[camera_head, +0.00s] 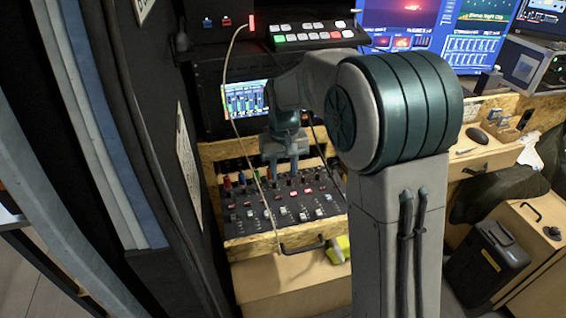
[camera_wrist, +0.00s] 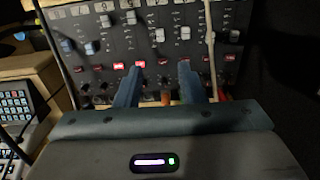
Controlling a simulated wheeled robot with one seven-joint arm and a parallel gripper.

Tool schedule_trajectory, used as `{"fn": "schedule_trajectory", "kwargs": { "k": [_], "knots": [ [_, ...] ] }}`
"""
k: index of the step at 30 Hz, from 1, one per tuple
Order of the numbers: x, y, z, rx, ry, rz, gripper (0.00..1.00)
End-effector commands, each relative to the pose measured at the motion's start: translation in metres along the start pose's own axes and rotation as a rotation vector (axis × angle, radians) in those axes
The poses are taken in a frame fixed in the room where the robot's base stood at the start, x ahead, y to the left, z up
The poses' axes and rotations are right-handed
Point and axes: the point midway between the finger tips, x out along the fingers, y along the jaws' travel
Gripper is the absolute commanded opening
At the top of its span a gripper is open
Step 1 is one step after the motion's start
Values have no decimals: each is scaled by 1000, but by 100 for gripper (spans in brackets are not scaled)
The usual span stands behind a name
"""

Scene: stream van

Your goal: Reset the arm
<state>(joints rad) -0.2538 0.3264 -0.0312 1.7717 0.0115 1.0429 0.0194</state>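My arm reaches forward over an audio mixer (camera_head: 287,203) set in a wooden rack, with its large dark teal joint in the right foreground of the head view. My gripper (camera_head: 284,172) points down at the back part of the mixer, close to its knobs. In the wrist view my gripper (camera_wrist: 158,82) shows two blue-grey fingers spread apart with nothing held between them. Beyond the fingers the mixer panel (camera_wrist: 147,47) shows faders and lit red buttons. I cannot tell whether the fingertips touch the panel.
A cable (camera_head: 228,95) hangs in front of the rack beside my gripper. A button switcher (camera_head: 312,34) and monitors (camera_head: 410,22) stand above and behind. A dark curtain (camera_head: 150,140) closes off the left. A black case (camera_head: 487,262) stands at the right.

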Motion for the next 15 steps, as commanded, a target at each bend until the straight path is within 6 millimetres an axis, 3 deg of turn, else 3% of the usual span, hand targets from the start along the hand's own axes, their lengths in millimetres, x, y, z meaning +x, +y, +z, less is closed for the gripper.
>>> {"fn": "schedule_trajectory", "kwargs": {
  "k": [8,11,15],
  "knots": [
    [-6,4,8,9,9,-1,35],
    [-21,13,28,27,32,-2,35],
    [-42,29,69,65,75,-3,35]
  ]
}}
